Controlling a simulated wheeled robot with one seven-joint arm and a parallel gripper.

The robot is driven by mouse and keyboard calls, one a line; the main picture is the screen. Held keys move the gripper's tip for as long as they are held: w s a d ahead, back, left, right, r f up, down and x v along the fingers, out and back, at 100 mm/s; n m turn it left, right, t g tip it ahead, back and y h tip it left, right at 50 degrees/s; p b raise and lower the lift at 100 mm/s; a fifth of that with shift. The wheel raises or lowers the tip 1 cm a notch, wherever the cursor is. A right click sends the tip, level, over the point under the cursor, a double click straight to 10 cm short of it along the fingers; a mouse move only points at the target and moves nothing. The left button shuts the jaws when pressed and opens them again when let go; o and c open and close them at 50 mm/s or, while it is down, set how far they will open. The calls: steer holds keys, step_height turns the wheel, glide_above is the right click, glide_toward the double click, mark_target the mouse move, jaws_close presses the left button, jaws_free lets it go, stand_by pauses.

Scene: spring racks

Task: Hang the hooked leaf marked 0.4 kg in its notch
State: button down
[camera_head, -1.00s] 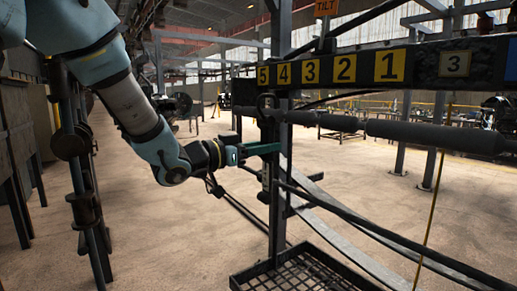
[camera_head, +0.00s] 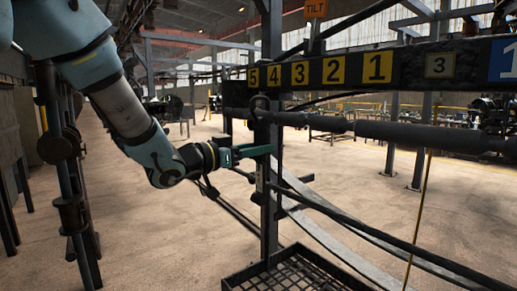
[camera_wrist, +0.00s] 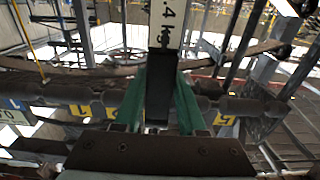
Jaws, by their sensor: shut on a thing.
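My gripper (camera_head: 262,150) is shut on the hooked leaf, beside the dark upright post. In the wrist view, my green fingers (camera_wrist: 160,100) close on both sides of the dark leaf (camera_wrist: 160,68). Its white label reads ".4 kg", with the start cut off at the top edge. In the head view the leaf (camera_head: 260,178) is a narrow upright strip, hard to tell from the post. A dark curved hook (camera_head: 258,104) shows above my gripper at the grey bar, below plates 5 and 4. I cannot tell whether it sits in a notch.
A dark rail (camera_head: 410,66) carries numbered plates, yellow 5 to 1, then a dark 3 and a blue one. A thick grey bar (camera_head: 400,132) runs below it. A mesh tray (camera_head: 232,283) stands at the post's foot.

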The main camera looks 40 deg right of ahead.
steer(key=shift+d, duration=0.1)
steer(key=shift+s+d, duration=0.1)
steer(key=shift+d, duration=1.95)
steer(key=shift+b, duration=0.4)
